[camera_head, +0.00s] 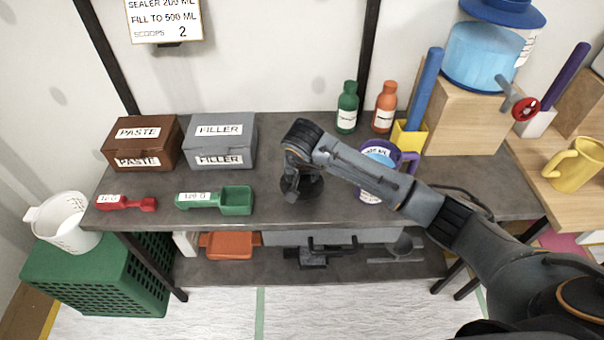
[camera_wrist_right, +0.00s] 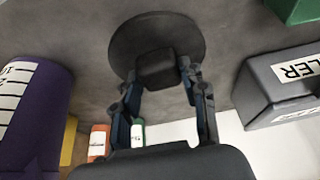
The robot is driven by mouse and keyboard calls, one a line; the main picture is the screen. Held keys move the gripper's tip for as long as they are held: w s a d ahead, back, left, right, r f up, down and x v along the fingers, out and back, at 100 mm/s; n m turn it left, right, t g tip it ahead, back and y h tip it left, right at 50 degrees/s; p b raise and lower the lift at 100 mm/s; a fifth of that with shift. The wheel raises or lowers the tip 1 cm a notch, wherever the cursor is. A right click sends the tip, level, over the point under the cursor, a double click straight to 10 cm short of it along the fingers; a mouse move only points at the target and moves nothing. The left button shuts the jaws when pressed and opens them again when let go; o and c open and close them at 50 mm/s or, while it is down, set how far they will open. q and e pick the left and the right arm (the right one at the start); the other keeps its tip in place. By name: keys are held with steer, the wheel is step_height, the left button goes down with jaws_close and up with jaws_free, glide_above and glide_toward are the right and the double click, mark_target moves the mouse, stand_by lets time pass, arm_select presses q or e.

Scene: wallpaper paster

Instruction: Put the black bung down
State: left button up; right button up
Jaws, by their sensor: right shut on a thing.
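The black bung (camera_wrist_right: 157,42) is a round dark disc with a square knob. In the right wrist view my right gripper (camera_wrist_right: 160,78) has its two fingers closed on the knob. In the head view my right gripper (camera_head: 296,178) points down over the middle of the grey bench (camera_head: 265,180), with the bung (camera_head: 308,190) under it. The bung is close to the bench top; I cannot tell whether it touches it. My left gripper is not in view.
The green scoop (camera_head: 236,200) and grey filler box (camera_head: 222,143) stand to the left. A purple-handled jug (camera_head: 407,162) stands to the right, partly behind my arm. Green (camera_head: 347,106) and orange (camera_head: 384,106) bottles stand behind. The bench around the bung is bare.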

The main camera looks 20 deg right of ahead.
steer(key=shift+f, duration=0.1)
steer(key=o, duration=0.9)
steer(key=shift+f, duration=0.1)
steer(key=shift+c, duration=0.2)
steer(key=o, duration=0.4)
steer(key=shift+r, duration=0.35)
steer(key=b+v, duration=0.1)
steer(key=v, duration=1)
steer(key=shift+s+r, duration=0.3)
steer(key=shift+r, duration=0.05)
steer(key=shift+a, duration=0.1)
